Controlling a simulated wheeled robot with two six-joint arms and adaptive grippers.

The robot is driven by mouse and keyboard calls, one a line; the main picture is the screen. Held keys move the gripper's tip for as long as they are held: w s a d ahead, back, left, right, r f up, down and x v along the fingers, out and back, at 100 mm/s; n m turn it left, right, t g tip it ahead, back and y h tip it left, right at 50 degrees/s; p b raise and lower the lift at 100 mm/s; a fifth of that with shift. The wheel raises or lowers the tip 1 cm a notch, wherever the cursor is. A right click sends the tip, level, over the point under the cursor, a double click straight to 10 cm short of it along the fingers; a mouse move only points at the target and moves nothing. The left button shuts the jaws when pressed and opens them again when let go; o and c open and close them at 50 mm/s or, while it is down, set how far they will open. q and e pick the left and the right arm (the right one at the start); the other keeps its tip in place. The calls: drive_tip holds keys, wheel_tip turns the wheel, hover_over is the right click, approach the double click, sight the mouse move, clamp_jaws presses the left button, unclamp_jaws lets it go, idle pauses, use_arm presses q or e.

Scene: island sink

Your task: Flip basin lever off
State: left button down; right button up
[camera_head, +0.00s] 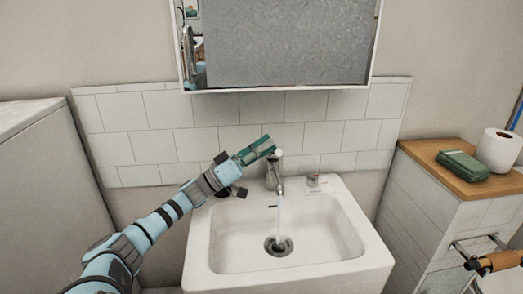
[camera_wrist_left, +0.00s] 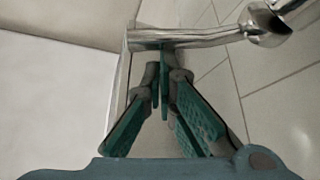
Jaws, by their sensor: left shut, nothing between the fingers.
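The basin faucet (camera_head: 273,174) is chrome and stands at the back of the white basin (camera_head: 199,250). A stream of water runs from its spout to the drain. Its lever (camera_head: 279,153) is on top, partly hidden by my gripper. My left gripper (camera_head: 270,147), with teal fingers, is shut and empty beside the top of the faucet, to its left. In the left wrist view its fingertips (camera_wrist_left: 164,77) are together just below a chrome part of the faucet (camera_wrist_left: 195,38). I cannot tell whether they touch it. My right gripper is not in view.
A mirror cabinet (camera_head: 290,45) hangs above the tiled wall. A tall white unit (camera_head: 50,200) stands at left. The basin bowl is clear.

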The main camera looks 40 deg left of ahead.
sight(274, 152)
use_arm(q)
drive_tip(key=f+m+h+b, duration=0.1)
drive_tip(key=d+f+m+g+h+b, duration=0.1)
drive_tip(key=m, duration=0.1)
drive_tip(key=s+m+h+b, duration=0.1)
drive_tip(key=m, duration=0.1)
drive_tip(key=shift+d+f+g+b, duration=0.15)
drive_tip(key=shift+f+g+b, duration=0.15)
drive_tip(key=shift+f, duration=0.1)
drive_tip(key=shift+m, duration=0.3)
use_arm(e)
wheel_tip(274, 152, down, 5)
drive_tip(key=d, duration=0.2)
use_arm(q)
drive_tip(key=shift+r, duration=0.25)
wheel_tip(274, 152, up, 4)
drive_tip(key=p, duration=0.4)
drive_tip(key=v, duration=1)
drive_tip(key=shift+a+f, duration=0.25)
drive_tip(key=shift+a, duration=0.15)
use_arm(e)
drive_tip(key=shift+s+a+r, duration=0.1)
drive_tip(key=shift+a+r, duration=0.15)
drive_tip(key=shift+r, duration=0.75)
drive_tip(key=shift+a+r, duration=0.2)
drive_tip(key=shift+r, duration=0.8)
